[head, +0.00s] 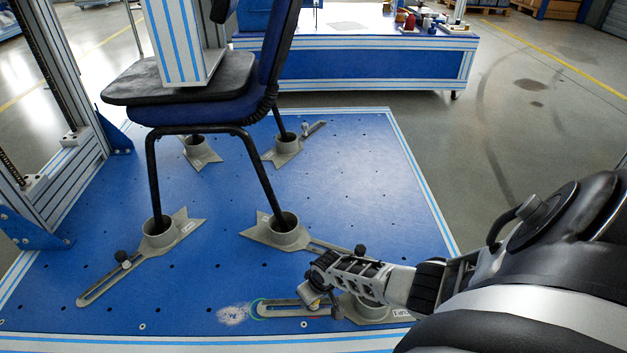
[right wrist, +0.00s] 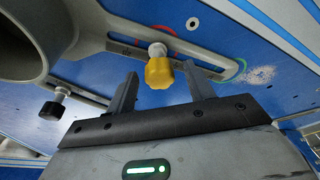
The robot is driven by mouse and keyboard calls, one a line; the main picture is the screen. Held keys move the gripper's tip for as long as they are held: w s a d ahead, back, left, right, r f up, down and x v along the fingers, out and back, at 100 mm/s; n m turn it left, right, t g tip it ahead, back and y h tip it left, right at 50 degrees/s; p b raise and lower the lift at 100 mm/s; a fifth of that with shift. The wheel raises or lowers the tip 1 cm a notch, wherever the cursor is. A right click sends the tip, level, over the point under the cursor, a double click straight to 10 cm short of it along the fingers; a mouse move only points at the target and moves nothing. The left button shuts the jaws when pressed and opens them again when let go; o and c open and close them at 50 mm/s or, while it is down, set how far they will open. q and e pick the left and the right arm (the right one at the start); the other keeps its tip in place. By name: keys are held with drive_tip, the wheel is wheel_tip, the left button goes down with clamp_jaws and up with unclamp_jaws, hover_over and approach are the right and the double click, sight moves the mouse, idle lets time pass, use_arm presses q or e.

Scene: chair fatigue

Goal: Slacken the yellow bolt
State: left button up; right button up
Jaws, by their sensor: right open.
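The yellow bolt (right wrist: 159,72) stands in the slot of a grey slotted foot clamp (right wrist: 120,47) in the right wrist view. My right gripper (right wrist: 162,86) is open, with one finger on each side of the bolt's yellow head in the picture. I see gaps between the head and both fingers; I cannot tell how deep the head sits between them. In the head view my right gripper (head: 312,294) is low over the loose clamp (head: 280,308) at the platform's front, and its body mostly hides the bolt. My left gripper is not in view.
A chair (head: 190,110) stands with its legs in grey cup clamps on the blue platform (head: 340,170). A black knob (right wrist: 52,108) on another slot is left of my gripper in the wrist view. A blue workbench (head: 360,65) stands behind. The platform's right side is clear.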

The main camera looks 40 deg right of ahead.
drive_tip(key=shift+m, duration=0.5)
drive_tip(key=shift+a+r+m+h+p, duration=0.15)
drive_tip(key=shift+m+h+p, duration=0.15)
drive_tip(key=shift+m+p, duration=0.5)
drive_tip(key=shift+m, duration=0.7)
drive_tip(key=shift+m+h, duration=0.3)
drive_tip(key=shift+m, duration=0.2)
